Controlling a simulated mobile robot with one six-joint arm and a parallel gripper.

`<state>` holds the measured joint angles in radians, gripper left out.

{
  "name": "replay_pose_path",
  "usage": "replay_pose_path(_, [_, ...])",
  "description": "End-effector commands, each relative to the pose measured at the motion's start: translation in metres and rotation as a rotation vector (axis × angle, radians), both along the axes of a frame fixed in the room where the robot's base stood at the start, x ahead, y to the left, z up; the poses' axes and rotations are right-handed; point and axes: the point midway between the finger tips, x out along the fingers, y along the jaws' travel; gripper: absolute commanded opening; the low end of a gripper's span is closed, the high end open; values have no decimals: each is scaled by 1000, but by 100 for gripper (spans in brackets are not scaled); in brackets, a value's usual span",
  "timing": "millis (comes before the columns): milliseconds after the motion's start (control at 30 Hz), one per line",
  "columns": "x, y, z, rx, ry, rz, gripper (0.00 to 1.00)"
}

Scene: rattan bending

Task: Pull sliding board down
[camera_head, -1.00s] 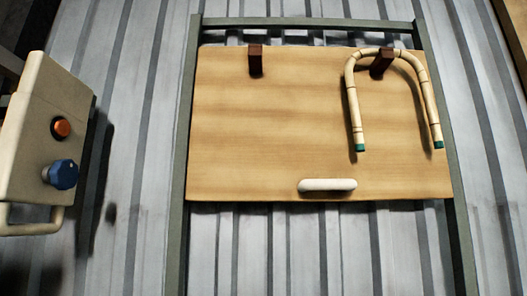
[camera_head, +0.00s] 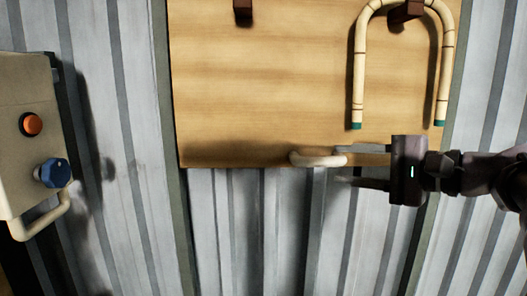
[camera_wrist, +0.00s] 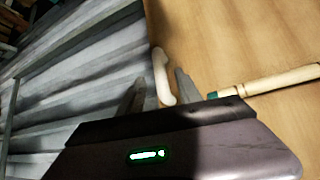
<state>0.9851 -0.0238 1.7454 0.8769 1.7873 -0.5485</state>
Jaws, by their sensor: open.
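The sliding board (camera_head: 270,90) is a light wooden panel between two grey-green rails. Its white handle (camera_head: 318,158) sits at the board's lower edge. My gripper (camera_head: 350,165) is open, coming from the right at the handle's right end. One finger lies over the board's lower edge, close to the handle, and the other is below the edge. In the wrist view the handle (camera_wrist: 163,75) stands between the two fingertips of my gripper (camera_wrist: 158,85). I cannot tell whether either finger touches it.
A bent rattan piece (camera_head: 360,70) with green ends hangs on a dark peg (camera_head: 407,11) at the board's upper right. Another dark peg (camera_head: 243,10) is to its left. A beige control box (camera_head: 25,85) with an orange button and blue knob stands at the left. The corrugated wall below the board is clear.

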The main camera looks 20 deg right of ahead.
Motion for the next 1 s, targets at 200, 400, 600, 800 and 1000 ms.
replay_pose_path(200, [42,25,-6,1,3,3,41])
replay_pose_path(400, [58,33,-10,0,2,0,41])
replay_pose_path(600, [60,34,-11,0,2,-1,41])
replay_pose_path(800, [59,34,-11,0,2,-1,16])
replay_pose_path(1000, [59,34,-11,0,2,-1,0])
